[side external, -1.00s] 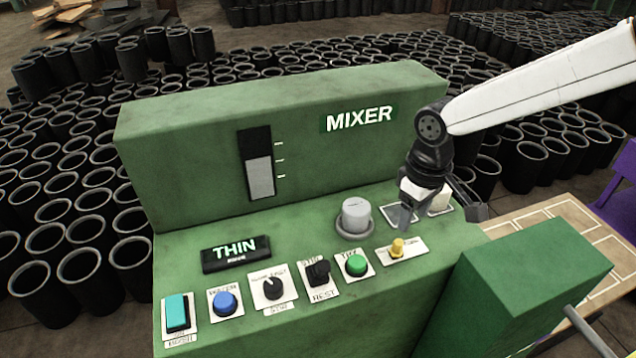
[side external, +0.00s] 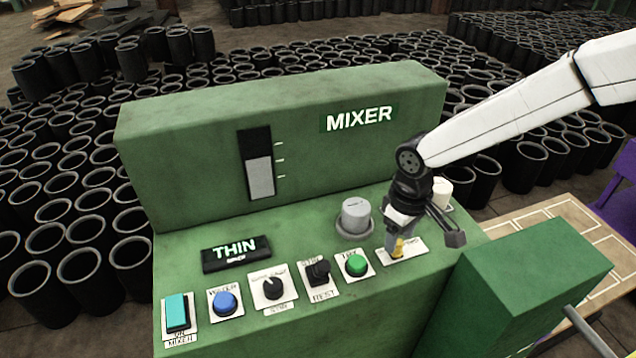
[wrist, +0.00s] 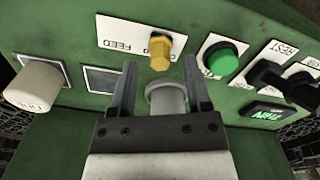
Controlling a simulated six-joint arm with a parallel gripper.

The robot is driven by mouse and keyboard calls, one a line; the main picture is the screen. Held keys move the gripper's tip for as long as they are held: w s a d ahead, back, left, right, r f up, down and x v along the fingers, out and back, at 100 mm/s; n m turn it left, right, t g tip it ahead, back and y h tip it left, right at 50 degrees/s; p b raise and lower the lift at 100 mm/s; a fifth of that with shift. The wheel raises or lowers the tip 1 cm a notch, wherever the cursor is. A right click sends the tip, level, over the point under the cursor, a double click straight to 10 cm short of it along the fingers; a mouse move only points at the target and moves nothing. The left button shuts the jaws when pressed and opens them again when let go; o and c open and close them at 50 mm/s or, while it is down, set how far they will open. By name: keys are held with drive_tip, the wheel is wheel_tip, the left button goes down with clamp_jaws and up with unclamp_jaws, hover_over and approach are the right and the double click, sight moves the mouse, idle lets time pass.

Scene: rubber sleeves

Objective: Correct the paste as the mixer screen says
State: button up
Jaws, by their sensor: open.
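The green mixer (side external: 300,130) has a screen (side external: 236,253) that reads THIN. Its level window (side external: 260,177) shows a pale column rising partway up beside several tick marks. My gripper (side external: 420,240) is open over the right end of the panel, close to the yellow knob (side external: 397,247). In the wrist view the yellow knob (wrist: 160,52) sits on a plate marked FEED, ahead of and between my open fingers (wrist: 160,92). A grey round cap (side external: 355,213) stands behind it; it also shows between the fingers in the wrist view (wrist: 166,98).
Along the panel are a teal switch (side external: 177,312), a blue button (side external: 225,302), a black dial (side external: 273,288), a black selector (side external: 318,272) and a green button (side external: 355,264). A white cylinder (side external: 441,191) stands behind my gripper. A green box (side external: 530,290) stands front right.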

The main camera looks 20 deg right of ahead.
drive_tip(key=shift+f, duration=1.1)
drive_tip(key=shift+c, duration=0.2)
clamp_jaws()
idle(0.5)
